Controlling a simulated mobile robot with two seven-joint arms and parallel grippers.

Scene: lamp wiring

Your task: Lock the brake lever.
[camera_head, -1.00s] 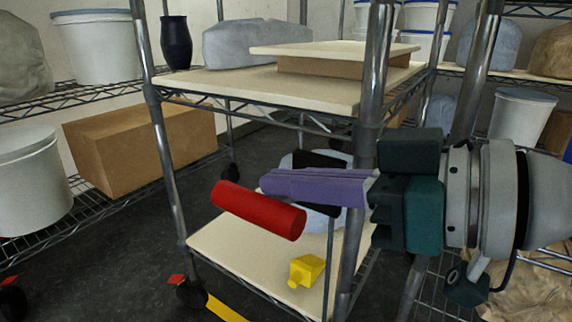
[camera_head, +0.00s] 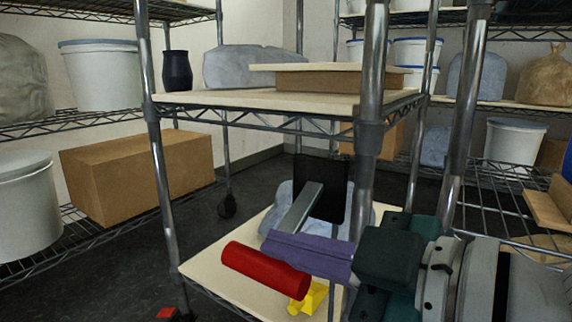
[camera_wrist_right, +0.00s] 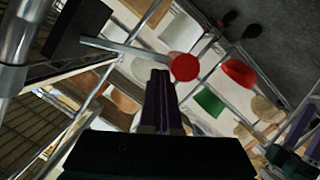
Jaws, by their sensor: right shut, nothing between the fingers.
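The brake lever is a red cylindrical grip (camera_head: 265,270) on a grey bar (camera_head: 300,210) that comes from a black plate (camera_head: 325,188). The grip slants down to the right over the cart's lower shelf. The wrist view shows the grip's round end (camera_wrist_right: 184,67), the bar (camera_wrist_right: 125,47) and the black plate (camera_wrist_right: 76,28). My right gripper (camera_head: 275,245) is shut and empty, its purple fingers just above and behind the grip, across the bar. I cannot tell whether they touch. My left gripper (camera_wrist_right: 303,125) shows partly at the wrist view's right edge; its opening is unclear.
A metal post (camera_head: 366,170) of the wire cart stands close to my right gripper. A yellow piece (camera_head: 308,298) sits on the lower shelf (camera_head: 225,285). The upper shelf (camera_head: 230,101) carries a board and a vase. A cardboard box (camera_head: 140,175) is at left.

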